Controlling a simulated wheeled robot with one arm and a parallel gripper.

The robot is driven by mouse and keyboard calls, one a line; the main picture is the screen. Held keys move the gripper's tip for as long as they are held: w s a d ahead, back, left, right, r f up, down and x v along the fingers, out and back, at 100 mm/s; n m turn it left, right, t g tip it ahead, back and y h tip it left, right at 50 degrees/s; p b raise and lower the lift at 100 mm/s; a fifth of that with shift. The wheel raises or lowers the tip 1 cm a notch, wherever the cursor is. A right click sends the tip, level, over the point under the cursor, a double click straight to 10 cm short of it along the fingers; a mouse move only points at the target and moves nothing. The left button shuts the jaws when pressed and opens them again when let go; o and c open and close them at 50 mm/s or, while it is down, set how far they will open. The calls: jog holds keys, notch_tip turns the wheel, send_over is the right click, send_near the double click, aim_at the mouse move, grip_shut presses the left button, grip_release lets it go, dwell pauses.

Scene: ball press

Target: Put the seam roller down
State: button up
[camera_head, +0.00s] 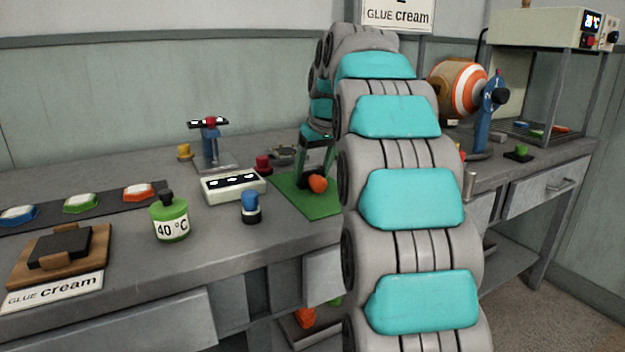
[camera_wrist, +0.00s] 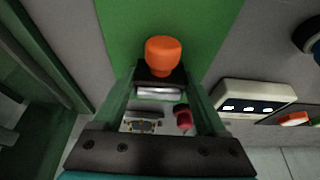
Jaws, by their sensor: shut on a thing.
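The seam roller, with a rounded orange end (camera_head: 318,183), is at my gripper (camera_head: 314,172) over the green mat (camera_head: 290,198) on the bench. In the wrist view its orange end (camera_wrist: 163,55) points away from me, with a black block and a silvery part behind it. My gripper (camera_wrist: 160,78) is shut on the black part, one finger on each side. I cannot tell whether the roller touches the mat. My arm hides the right part of the mat in the head view.
A red knob (camera_head: 263,164) sits close behind the mat. The mat's front left is bare.

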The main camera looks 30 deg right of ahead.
grip_shut()
jog(key=shift+r, duration=0.1)
